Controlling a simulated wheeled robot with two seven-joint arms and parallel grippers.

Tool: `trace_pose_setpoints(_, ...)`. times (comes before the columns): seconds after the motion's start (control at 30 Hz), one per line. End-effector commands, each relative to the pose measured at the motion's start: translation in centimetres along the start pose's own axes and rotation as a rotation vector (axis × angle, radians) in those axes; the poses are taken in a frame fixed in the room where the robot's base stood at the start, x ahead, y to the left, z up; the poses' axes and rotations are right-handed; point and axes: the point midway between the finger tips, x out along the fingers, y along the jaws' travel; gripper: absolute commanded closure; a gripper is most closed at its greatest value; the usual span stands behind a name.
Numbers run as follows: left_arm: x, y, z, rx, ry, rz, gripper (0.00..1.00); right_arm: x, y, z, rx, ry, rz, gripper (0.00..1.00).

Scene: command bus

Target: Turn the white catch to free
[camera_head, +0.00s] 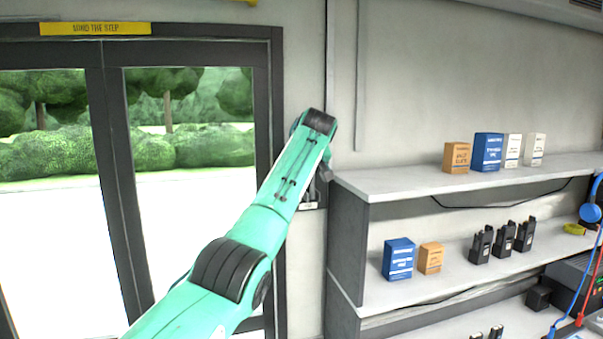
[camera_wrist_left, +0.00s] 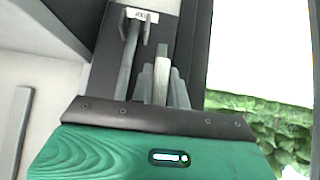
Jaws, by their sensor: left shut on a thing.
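The white catch (camera_wrist_left: 162,62) shows in the left wrist view as a pale upright bar in front of a dark panel (camera_wrist_left: 186,45). The grey fingers of my left gripper (camera_wrist_left: 160,88) stand on either side of it and are shut on it. A longer grey bar (camera_wrist_left: 129,60) runs beside them on the left, under a small white label (camera_wrist_left: 141,15) whose text is too small to read. In the head view my left arm reaches up to the wall beside the door frame, and its wrist hides the catch and most of the gripper (camera_head: 324,174). My right gripper is not in view.
A glazed double door (camera_head: 110,180) with a yellow step sign (camera_head: 95,28) is on the left. A shelf unit (camera_head: 347,235) with boxes and radios stands close to the right of my left wrist. Blue and red cables (camera_head: 590,260) hang at the far right.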

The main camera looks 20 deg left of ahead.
Motion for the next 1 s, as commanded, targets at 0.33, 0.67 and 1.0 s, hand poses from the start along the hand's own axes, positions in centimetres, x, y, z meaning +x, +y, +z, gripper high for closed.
trace_pose_setpoints(0.33, 0.20, 0.02, 0.23, 0.037, -0.005, -0.038, 1.00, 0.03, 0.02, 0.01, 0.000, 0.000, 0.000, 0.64)
trace_pose_setpoints(0.67, 0.22, 0.03, 0.25, 0.037, -0.005, -0.037, 0.80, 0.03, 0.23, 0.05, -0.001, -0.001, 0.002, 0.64)
trace_pose_setpoints(1.0, 0.08, 0.03, 0.11, 0.036, -0.002, -0.035, 0.64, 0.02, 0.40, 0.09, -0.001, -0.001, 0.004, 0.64)
